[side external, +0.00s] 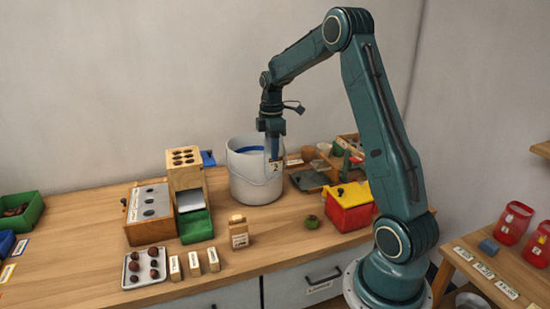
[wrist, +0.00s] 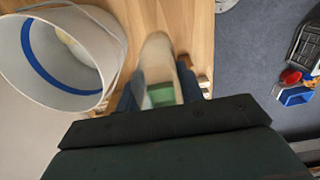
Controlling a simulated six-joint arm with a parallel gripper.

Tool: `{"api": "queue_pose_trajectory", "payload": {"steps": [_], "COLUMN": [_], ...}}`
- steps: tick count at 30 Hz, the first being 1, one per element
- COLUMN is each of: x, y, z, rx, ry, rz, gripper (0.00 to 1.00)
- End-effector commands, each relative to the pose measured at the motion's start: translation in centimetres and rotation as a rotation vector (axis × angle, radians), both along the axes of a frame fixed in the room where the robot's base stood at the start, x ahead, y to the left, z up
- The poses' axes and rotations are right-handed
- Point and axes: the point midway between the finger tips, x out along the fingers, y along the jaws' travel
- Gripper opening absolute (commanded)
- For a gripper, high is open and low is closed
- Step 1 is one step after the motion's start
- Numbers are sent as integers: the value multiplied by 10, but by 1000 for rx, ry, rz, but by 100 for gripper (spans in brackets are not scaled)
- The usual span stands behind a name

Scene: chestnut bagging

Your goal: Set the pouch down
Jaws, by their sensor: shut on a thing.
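My gripper (side external: 273,158) points down in front of the white bucket in the side external view, well above the table. In the wrist view its dark blue fingers are shut on a pale pouch (wrist: 157,52). The pouch shows a pale, blurred body and a green patch between the fingers. In the side external view the held pouch is hard to tell from the pale bucket behind it. A small tan packet (side external: 239,232) with a label stands upright on the table, to the left of and below my gripper in the picture.
The white bucket (side external: 256,185) with a blue band inside stands close by; it also fills the wrist view's left (wrist: 95,75). A wooden dispenser with a green tray (side external: 196,226) stands left. A red bin (side external: 350,215) and a green-brown husk (side external: 312,222) are right. The front middle is bare wood.

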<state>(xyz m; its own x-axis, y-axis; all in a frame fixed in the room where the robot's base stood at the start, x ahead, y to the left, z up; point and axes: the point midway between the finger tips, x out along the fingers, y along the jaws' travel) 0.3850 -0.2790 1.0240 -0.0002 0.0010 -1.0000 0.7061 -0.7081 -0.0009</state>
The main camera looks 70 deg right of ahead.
Motion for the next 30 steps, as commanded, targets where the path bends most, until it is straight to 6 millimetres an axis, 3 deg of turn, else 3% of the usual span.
{"api": "queue_pose_trajectory", "payload": {"steps": [5, 11, 30], "x": [0, 0, 0], "y": [0, 0, 0], "z": [-3, -22, -139], "rx": [1, 2, 2], "ry": [1, 4, 4], "rz": [0, 1, 1], "gripper": [4, 4, 4]}}
